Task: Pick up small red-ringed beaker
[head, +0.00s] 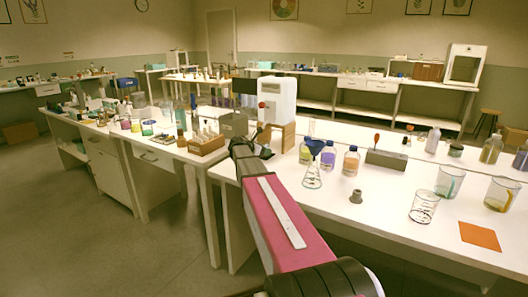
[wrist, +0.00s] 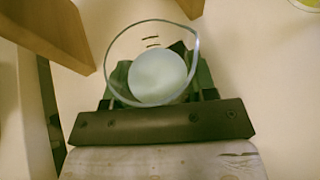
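In the wrist view a small clear glass beaker (wrist: 150,37) is seen from above, with a round whitish disc low inside it. No red ring can be made out on it. My gripper (wrist: 160,75) has its dark fingers on either side of this beaker; whether they press on the glass cannot be told. In the head view my gripper (head: 262,152) is at the left part of the right bench, beside a wooden stand (head: 284,137). The beaker between the fingers cannot be made out there.
The white bench (head: 385,222) carries a flask with a blue funnel (head: 312,177), capped bottles (head: 351,161), a grey block (head: 386,159), larger glass beakers (head: 424,208) and an orange mat (head: 480,236). A white machine (head: 280,98) stands behind my gripper. Wooden pieces (wrist: 55,30) are close by at upper left.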

